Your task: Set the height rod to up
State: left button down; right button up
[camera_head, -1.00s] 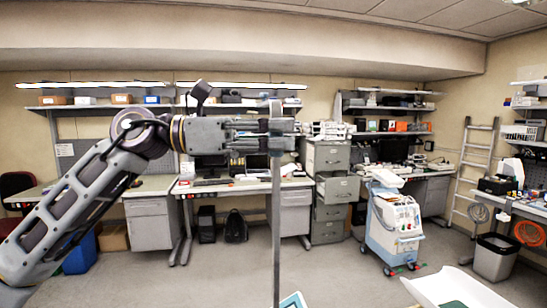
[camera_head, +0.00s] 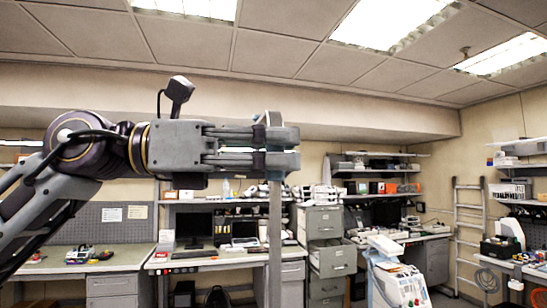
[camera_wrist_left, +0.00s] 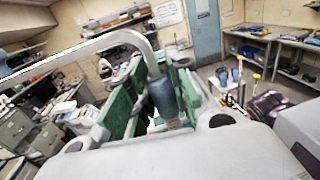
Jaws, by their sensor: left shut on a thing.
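The height rod (camera_head: 275,240) is a thin grey vertical bar in the head view, running from my left gripper down past the bottom edge. My left gripper (camera_head: 284,150) reaches in level from the left and is shut on the rod near its top. In the left wrist view, the rod's pale curved hook (camera_wrist_left: 95,44) arches to the left, and its darker stem (camera_wrist_left: 165,98) drops between the green finger pads. The lower end of the rod and its base are hidden below the head view. My right gripper is not in view.
A white and blue medical cart (camera_head: 396,280) stands on the right. Behind are workbenches (camera_head: 105,262) with monitors, grey drawer cabinets (camera_head: 322,225), shelves and a ladder (camera_head: 468,235) against the wall. The space around the gripper and above it looks clear.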

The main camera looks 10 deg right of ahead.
pick_arm(q)
jog(key=c, duration=1.3)
grip_release()
jog(key=a, duration=0.4)
jog(key=w+a, duration=0.1)
jog(key=a, duration=0.7)
jog(key=shift+w, duration=0.3)
